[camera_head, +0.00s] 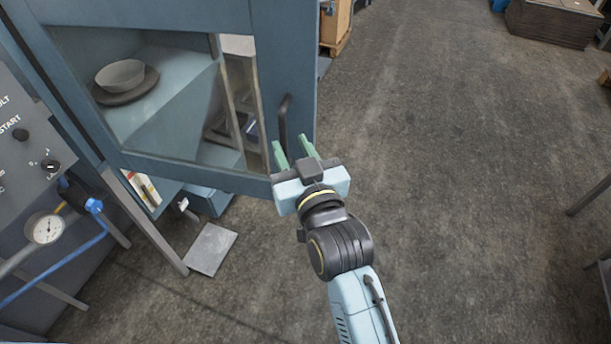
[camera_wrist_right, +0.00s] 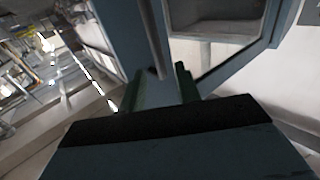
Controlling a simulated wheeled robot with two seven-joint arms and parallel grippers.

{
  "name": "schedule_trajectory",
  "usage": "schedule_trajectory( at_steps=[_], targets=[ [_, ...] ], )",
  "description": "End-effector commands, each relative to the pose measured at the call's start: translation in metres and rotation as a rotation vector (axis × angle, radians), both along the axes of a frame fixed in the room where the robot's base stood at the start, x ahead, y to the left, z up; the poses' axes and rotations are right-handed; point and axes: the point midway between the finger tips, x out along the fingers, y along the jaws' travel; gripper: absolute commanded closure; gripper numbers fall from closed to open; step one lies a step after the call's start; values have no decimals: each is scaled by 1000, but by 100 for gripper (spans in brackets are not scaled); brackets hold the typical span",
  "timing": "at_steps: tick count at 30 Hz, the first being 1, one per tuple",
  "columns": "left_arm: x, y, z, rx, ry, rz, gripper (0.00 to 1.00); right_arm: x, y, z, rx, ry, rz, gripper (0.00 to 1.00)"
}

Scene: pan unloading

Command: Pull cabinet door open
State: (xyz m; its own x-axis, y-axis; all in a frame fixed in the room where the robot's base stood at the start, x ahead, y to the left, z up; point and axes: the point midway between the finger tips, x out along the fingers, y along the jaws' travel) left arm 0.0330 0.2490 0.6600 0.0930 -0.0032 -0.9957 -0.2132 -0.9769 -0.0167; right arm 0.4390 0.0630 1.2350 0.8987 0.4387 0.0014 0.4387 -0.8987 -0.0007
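The cabinet door (camera_head: 190,170) is blue-grey with a glass window, at the upper left of the head view. I cannot tell for certain whether it is ajar. Its dark bar handle (camera_head: 283,118) stands upright near the door's right edge. The handle also shows in the right wrist view (camera_wrist_right: 155,42). My right gripper (camera_head: 290,141) is open at the handle's lower end. In the right wrist view the handle's end appears between the two green fingers (camera_wrist_right: 159,80), which are apart; contact is not visible. My left gripper is not in view.
Through the glass, a bowl (camera_head: 120,74) sits on a plate (camera_head: 125,92) on a shelf. A control panel with a pressure gauge (camera_head: 46,228) and hoses is at the left. The floor (camera_head: 450,150) to the right is broadly clear. A brown stack (camera_head: 553,22) stands far right.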

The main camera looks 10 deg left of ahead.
Motion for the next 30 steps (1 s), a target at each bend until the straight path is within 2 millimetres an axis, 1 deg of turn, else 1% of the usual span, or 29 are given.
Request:
schedule_trajectory(
  at_steps=[1, 3, 6, 10, 15, 22, 23, 24, 26, 27, 29, 30],
  targets=[
    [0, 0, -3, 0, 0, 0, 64, -11, -6, -3, 0, 1, -1, 67],
    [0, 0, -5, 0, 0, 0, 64, -23, -11, -2, 0, 1, 0, 67],
    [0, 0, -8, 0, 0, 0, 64, -39, -19, -2, -1, 0, 0, 67],
    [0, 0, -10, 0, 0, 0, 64, -54, -26, -1, -2, 0, 0, 67],
    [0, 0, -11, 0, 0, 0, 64, -61, -30, 0, 0, -1, 0, 67],
    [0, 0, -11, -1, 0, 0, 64, -62, -30, 1, 0, -1, 0, 67],
    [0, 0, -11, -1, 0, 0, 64, -62, -30, 1, 0, -1, 0, 68],
    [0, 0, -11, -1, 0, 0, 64, -62, -30, 0, -1, 0, 0, 74],
    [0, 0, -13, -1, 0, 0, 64, -61, -29, -8, -7, 10, 2, 81],
    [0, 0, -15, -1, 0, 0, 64, -60, -28, -20, -15, 25, 5, 87],
    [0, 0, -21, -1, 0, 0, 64, -58, -26, -49, -38, 63, 10, 94],
    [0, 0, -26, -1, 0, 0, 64, -58, -25, -76, -59, 99, 16, 100]
  ],
)
